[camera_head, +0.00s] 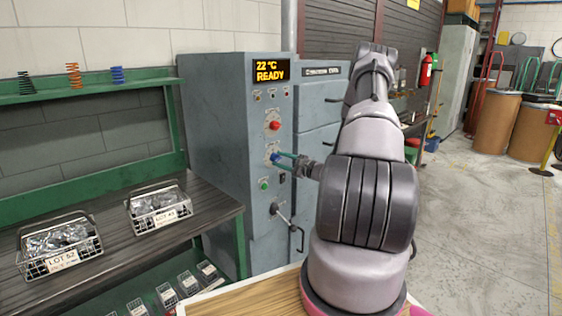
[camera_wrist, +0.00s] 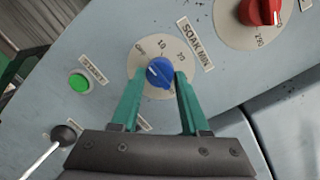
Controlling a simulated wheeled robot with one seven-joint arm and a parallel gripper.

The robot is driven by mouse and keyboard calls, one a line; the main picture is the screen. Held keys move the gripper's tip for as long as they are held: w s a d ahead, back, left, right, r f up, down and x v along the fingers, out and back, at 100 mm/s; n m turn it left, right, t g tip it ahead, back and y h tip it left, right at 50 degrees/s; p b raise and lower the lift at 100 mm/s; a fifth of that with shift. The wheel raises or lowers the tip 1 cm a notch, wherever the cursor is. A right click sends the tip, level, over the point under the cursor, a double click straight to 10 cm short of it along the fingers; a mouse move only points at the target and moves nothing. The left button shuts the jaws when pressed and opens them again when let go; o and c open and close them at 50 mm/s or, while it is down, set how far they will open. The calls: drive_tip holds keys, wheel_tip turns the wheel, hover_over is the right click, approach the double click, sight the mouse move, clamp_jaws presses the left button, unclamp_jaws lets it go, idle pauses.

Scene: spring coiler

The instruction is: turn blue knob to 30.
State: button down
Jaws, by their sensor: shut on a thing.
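The blue knob (camera_wrist: 160,72) sits at the centre of a round pale dial (camera_wrist: 143,61) labelled "SOAK MIN" in the wrist view. The marks 10 and 20 show above it and to its upper right; the lower part of the dial is partly hidden by the fingers.
A red knob (camera_head: 274,125) is above and a green button (camera_head: 264,184) below on the same panel. A lever (camera_head: 285,218) sticks out lower down. The display (camera_head: 271,70) reads "22 °C READY". A bench (camera_head: 110,258) with two wire baskets stands at the left.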

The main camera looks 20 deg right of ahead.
drive_tip(key=m, duration=0.5)
drive_tip(key=m+t, duration=0.1)
drive_tip(key=m, duration=0.4)
drive_tip(key=m+t+h, duration=0.1)
drive_tip(key=m, duration=0.4)
drive_tip(key=shift+s+a+f, duration=0.1)
drive_tip(key=shift+a+f, duration=0.1)
drive_tip(key=shift+f, duration=0.05)
drive_tip(key=m, duration=0.4)
drive_tip(key=m+h, duration=0.1)
drive_tip(key=m, duration=0.3)
drive_tip(key=shift+s+a+m+h, duration=0.1)
drive_tip(key=shift+m+h, duration=0.2)
drive_tip(key=m+h, duration=0.1)
drive_tip(key=m, duration=0.6)
drive_tip(key=shift+a+r, duration=0.1)
drive_tip(key=shift+r, duration=0.05)
drive_tip(key=shift+m, duration=0.3)
drive_tip(key=shift+c, duration=2)
unclamp_jaws()
